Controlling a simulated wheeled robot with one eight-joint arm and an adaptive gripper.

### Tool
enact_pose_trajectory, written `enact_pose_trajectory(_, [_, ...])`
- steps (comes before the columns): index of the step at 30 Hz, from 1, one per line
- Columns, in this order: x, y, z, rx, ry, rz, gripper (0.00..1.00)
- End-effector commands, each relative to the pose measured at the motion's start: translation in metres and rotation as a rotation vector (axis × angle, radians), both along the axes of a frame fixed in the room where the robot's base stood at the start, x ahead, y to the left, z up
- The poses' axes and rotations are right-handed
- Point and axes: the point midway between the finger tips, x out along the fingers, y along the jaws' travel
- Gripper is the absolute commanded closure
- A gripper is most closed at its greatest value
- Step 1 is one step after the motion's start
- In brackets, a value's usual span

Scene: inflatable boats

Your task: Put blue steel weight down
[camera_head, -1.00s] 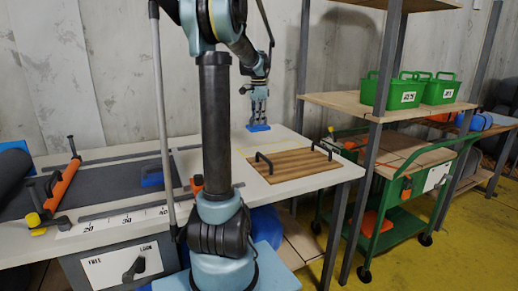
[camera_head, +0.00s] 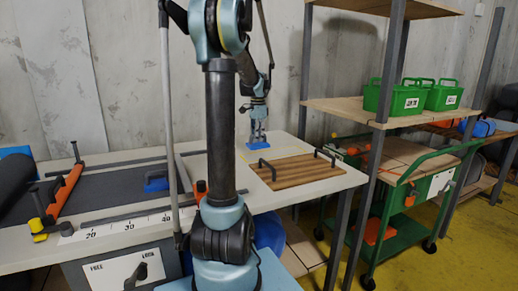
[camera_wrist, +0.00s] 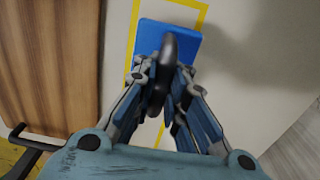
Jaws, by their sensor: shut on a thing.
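The blue steel weight (camera_head: 252,143) is at the back of the white table, low over or on its top; I cannot tell if it touches. In the wrist view the weight (camera_wrist: 190,38) shows as a blue block with a dark handle (camera_wrist: 166,62). My gripper (camera_wrist: 162,88) is shut on that handle from above; it also shows in the head view (camera_head: 257,126). A yellow outline (camera_wrist: 132,50) on the table runs around the weight, and the block overlaps part of its line.
A wooden board (camera_head: 296,172) with two dark handles lies in front of the weight, close beside it in the wrist view. Another blue handled block (camera_head: 156,184) lies on the dark mat at left. A shelf (camera_head: 345,108) with green bins stands right.

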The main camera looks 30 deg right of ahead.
Motion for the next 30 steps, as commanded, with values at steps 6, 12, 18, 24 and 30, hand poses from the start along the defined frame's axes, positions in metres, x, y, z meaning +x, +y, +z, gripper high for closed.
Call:
enact_pose_trajectory(6, [0.0, 0.0, -0.01, 0.0, 0.0, 0.0, 1.0])
enact_pose_trajectory(12, [0.0, -0.001, -0.032, 0.0, 0.0, 0.0, 1.0])
enact_pose_trajectory(18, [0.0, 0.0, -0.045, 0.0, 0.0, 0.0, 1.0])
enact_pose_trajectory(24, [0.0, -0.001, -0.045, 0.0, 0.0, -0.001, 1.0])
enact_pose_trajectory(30, [0.0, -0.001, -0.046, 0.0, 0.0, -0.001, 0.67])
